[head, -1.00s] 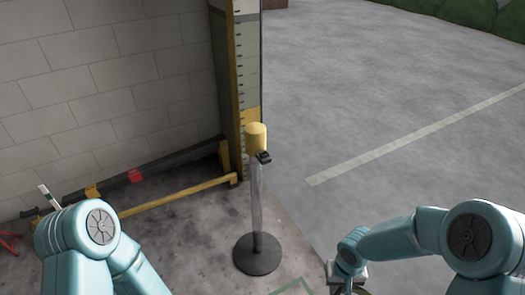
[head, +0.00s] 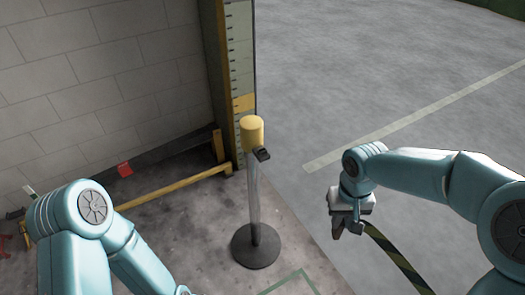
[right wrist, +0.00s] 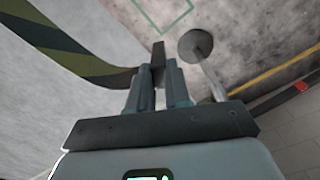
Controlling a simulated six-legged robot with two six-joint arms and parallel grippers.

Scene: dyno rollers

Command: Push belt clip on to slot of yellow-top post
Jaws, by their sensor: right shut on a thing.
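The yellow-top post (head: 254,190) stands upright on a round dark base, with a small dark slot piece (head: 262,154) just under its yellow cap (head: 252,131). My right gripper (head: 347,228) is to the right of the post, apart from it and lower than the cap. It is shut on the dark belt clip (right wrist: 158,60), seen between the fingers in the right wrist view. A black and yellow striped belt (head: 395,262) trails from the clip towards the lower right. The post's base (right wrist: 195,45) also shows in the right wrist view. My left gripper is out of view.
A block wall (head: 100,80) and a yellow-edged pillar (head: 240,75) stand behind and left of the post. The grey floor (head: 350,90) on the right is clear.

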